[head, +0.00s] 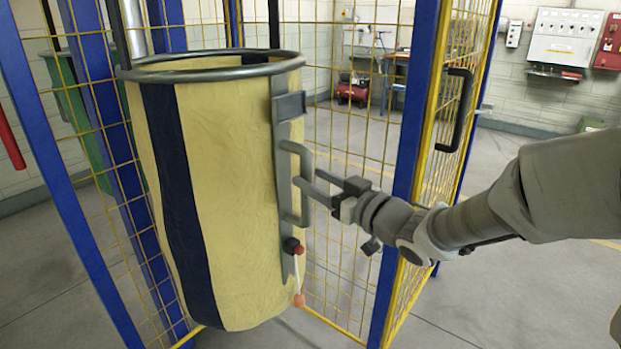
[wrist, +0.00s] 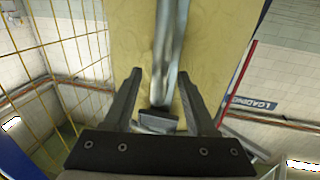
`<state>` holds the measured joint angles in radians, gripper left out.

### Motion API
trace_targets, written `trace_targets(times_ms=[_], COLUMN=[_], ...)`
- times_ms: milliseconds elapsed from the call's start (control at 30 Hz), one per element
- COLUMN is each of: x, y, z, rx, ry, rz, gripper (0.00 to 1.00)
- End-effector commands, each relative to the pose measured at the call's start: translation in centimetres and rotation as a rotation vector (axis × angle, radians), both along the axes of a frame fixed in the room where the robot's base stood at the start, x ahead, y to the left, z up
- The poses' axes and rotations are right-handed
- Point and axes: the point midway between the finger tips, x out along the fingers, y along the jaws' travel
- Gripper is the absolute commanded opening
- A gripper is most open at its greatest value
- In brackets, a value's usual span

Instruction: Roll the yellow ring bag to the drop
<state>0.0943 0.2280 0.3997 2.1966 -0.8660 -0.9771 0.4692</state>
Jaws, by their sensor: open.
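The yellow ring bag (head: 230,190) hangs upright at left centre in the head view, with a dark vertical stripe and a grey metal ring (head: 215,66) around its top. A metal plate on its right side carries a grey D-shaped handle (head: 307,160) and, lower down, a small red-tipped lever (head: 297,270). My gripper (head: 318,187) is open at the handle. In the wrist view my fingers (wrist: 158,75) stand either side of a grey bar in front of the yellow cloth (wrist: 215,40); contact cannot be told. I cannot make out the drop.
Blue posts (head: 412,130) and yellow mesh panels stand behind and beside the bag. A black pull handle (head: 456,110) is on the mesh to the right. A green bin (head: 85,120) is behind the left mesh. A loading sign (wrist: 250,103) shows in the wrist view.

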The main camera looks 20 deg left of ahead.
Motion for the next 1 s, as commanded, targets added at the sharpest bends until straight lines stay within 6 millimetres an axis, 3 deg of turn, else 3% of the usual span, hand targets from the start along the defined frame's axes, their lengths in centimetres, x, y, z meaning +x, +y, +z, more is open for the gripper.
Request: trace_targets(times_ms=[200, 567, 900, 1000], x=[1.4, 1.7, 1.7, 1.7], y=[2.2, 2.6, 2.6, 2.5], z=[0.0, 0.0, 0.0, 0.0], rx=[-0.001, -0.001, -0.001, -0.001], ry=[-0.001, -0.001, -0.001, -0.001], rz=[0.001, 0.000, 0.000, 0.000], gripper=[0.57, 0.57, 0.00, 0.00])
